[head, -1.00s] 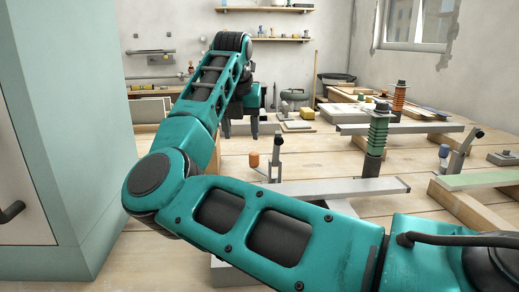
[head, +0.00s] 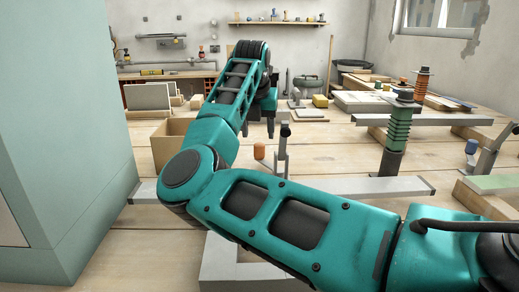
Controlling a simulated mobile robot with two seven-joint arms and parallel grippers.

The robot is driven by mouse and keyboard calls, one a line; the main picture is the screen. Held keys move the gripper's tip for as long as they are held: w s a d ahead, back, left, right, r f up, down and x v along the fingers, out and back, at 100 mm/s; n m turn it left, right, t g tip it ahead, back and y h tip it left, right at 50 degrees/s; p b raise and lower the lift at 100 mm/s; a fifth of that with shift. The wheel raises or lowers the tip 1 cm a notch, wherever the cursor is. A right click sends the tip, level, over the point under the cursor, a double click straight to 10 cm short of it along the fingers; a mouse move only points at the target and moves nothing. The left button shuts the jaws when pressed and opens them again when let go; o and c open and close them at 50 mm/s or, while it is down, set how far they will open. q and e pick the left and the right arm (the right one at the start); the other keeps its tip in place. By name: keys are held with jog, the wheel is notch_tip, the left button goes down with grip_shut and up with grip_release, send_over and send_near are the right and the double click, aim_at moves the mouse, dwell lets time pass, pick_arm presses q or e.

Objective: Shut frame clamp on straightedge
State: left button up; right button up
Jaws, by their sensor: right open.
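The straightedge, a long light-grey bar (head: 375,187), lies across the middle of the floor boards, partly hidden behind my right arm. A toggle clamp with an upright grey lever (head: 283,150) and an orange-tipped spindle (head: 259,150) stands at the bar; the lever looks raised, and its base is hidden by my arm. A second clamp (head: 488,155) with a blue tip (head: 471,147) stands at the right on a wooden frame. My right gripper (head: 258,126) is open and points down, just left of and behind the first clamp's lever; it appears empty. My left gripper is out of view.
A green spring post (head: 396,132) stands behind the bar on the right. Another grey bar (head: 430,119) lies behind it. A pale-green cabinet (head: 70,130) fills the left side. A cardboard box (head: 170,145) stands behind my arm. Planks between are mostly clear.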

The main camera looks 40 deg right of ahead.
aim_at(259, 144)
jog(key=b+x, duration=0.1)
jog(key=x, duration=0.5)
jog(key=shift+w+d+f, duration=0.1)
jog(key=shift+f, duration=0.15)
grip_shut()
dwell(0.4)
